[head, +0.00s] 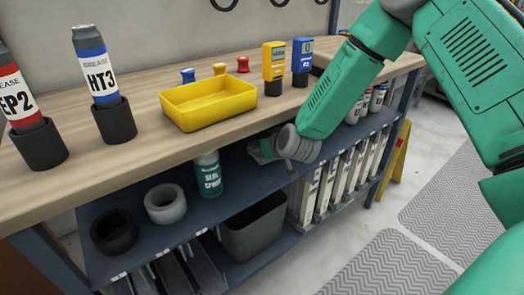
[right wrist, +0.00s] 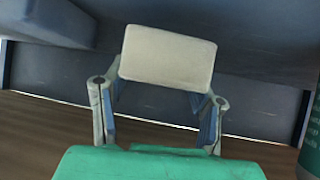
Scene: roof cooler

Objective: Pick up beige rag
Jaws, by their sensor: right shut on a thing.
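The beige rag (right wrist: 168,55) shows in the right wrist view as a pale, folded, rounded block between the fingertips of my right gripper (right wrist: 160,85). The two fingers are shut on it. In the head view my right arm reaches under the worktop, and the right gripper (head: 263,150) is partly hidden in the shadow there, above the upper shelf. I cannot make out the rag in the head view. My left gripper is not in view.
A green spray can (head: 208,175) stands on the upper shelf left of my right gripper. White boxed items (head: 335,185) stand to the right. The worktop (head: 150,142) above carries a yellow tray (head: 208,101) and grease tubes (head: 97,75).

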